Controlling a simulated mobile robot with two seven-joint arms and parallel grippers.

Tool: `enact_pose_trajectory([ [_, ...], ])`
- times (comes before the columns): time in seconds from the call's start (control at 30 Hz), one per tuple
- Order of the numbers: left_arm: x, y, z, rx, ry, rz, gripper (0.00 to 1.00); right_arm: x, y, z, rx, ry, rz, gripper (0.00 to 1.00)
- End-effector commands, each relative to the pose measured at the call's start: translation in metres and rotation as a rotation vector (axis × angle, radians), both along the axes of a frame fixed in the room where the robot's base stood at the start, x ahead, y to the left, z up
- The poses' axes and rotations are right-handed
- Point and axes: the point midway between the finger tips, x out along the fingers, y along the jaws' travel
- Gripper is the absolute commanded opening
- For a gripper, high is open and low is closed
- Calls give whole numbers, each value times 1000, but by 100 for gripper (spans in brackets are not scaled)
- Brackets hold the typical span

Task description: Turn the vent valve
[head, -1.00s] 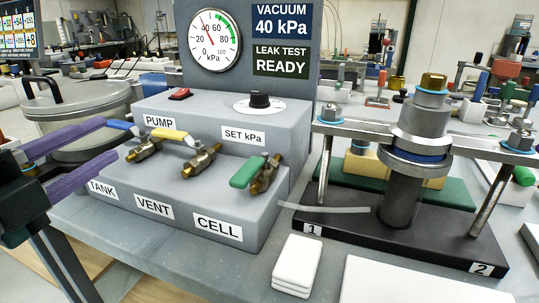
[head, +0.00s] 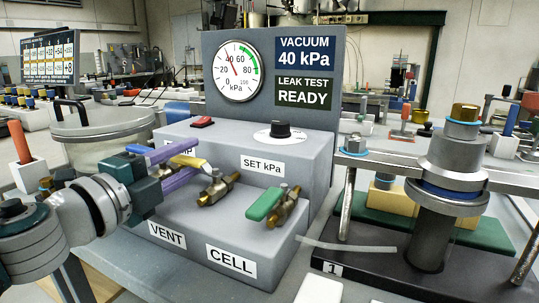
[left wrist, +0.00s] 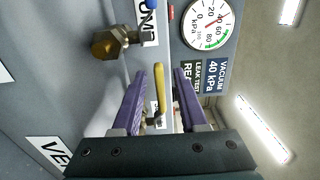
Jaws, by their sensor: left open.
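The vent valve has a yellow lever (head: 188,160) on a brass body (head: 215,189), above the VENT label (head: 167,235) on the grey console. My left gripper (head: 198,160) reaches it from the left with its purple fingers open. In the left wrist view the yellow lever (left wrist: 159,88) lies between the two fingertips (left wrist: 159,74), with a gap visible on each side. The fingers and gripper body partly cover the lever and valve. My right gripper is not in view.
The green cell lever (head: 266,203) is to the right. A gauge (head: 238,71) and a black set knob (head: 280,129) are above. A clamp stand (head: 433,235) fills the right side.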

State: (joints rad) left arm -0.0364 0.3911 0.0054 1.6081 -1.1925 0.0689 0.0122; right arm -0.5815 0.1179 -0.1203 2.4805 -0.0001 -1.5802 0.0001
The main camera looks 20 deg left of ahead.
Motion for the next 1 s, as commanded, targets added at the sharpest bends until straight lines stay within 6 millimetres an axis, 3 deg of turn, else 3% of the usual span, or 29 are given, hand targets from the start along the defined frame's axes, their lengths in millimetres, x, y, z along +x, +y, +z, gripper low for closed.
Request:
enact_pose_trajectory([
  [0.27, 1, 0, 0, -1, 0, 0, 42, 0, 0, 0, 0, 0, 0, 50],
  [0.63, 1, 0, 0, -1, 0, 0, 1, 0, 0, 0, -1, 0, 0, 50],
  [1.0, 1, 0, 0, -1, 0, 0, 0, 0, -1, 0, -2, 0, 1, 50],
])
